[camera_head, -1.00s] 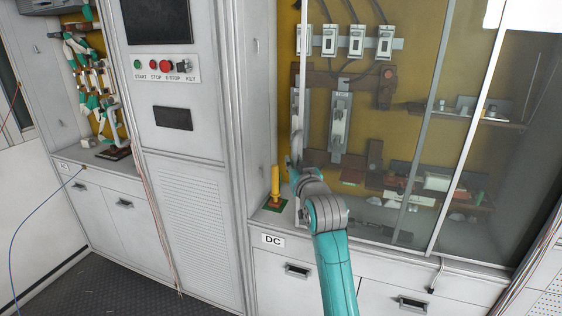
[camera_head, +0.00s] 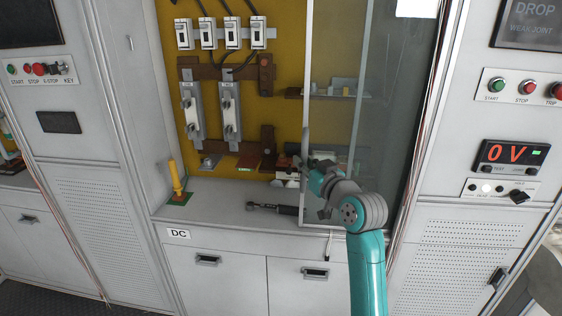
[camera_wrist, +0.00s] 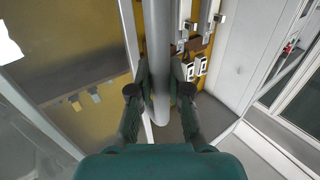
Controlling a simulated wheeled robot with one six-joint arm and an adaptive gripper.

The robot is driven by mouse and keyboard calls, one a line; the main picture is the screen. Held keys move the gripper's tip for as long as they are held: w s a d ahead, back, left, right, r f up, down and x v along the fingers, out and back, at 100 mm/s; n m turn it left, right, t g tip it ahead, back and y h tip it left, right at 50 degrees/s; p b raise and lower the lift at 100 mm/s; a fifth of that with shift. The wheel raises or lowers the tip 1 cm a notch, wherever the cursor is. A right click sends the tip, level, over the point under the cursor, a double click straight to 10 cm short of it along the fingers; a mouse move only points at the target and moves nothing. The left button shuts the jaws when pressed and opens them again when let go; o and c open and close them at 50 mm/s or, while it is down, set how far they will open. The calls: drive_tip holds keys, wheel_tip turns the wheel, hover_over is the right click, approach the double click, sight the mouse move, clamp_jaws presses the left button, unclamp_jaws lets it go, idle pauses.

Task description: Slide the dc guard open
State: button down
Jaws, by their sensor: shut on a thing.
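The DC guard (camera_head: 307,95) is a clear sliding panel with a pale metal frame, standing over the right part of the DC bay. The left part of the bay is uncovered. My gripper (camera_head: 308,168) is at the guard's left edge, low down. In the wrist view, my gripper (camera_wrist: 160,92) is shut around the guard's upright grey bar handle (camera_wrist: 158,50), one finger on each side. The DC label (camera_head: 177,234) is on the cabinet front below the bay.
Switches (camera_head: 208,33) and fuse holders (camera_head: 230,111) on the yellow back panel (camera_head: 275,135) are uncovered at left. A control panel reading 0 V (camera_head: 512,154) stands at right.

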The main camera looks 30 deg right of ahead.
drive_tip(key=s+d, duration=0.4)
drive_tip(key=d, duration=0.1)
drive_tip(key=s+d, duration=0.4)
drive_tip(key=d, duration=0.2)
drive_tip(key=s+d, duration=0.4)
drive_tip(key=d, duration=0.2)
drive_tip(key=shift+s+d, duration=0.25)
drive_tip(key=shift+s, duration=0.1)
drive_tip(key=c, duration=1.1)
unclamp_jaws()
drive_tip(key=shift+s, duration=0.1)
drive_tip(key=s, duration=1.1)
drive_tip(key=shift+s+a, duration=0.3)
drive_tip(key=shift+s, duration=0.1)
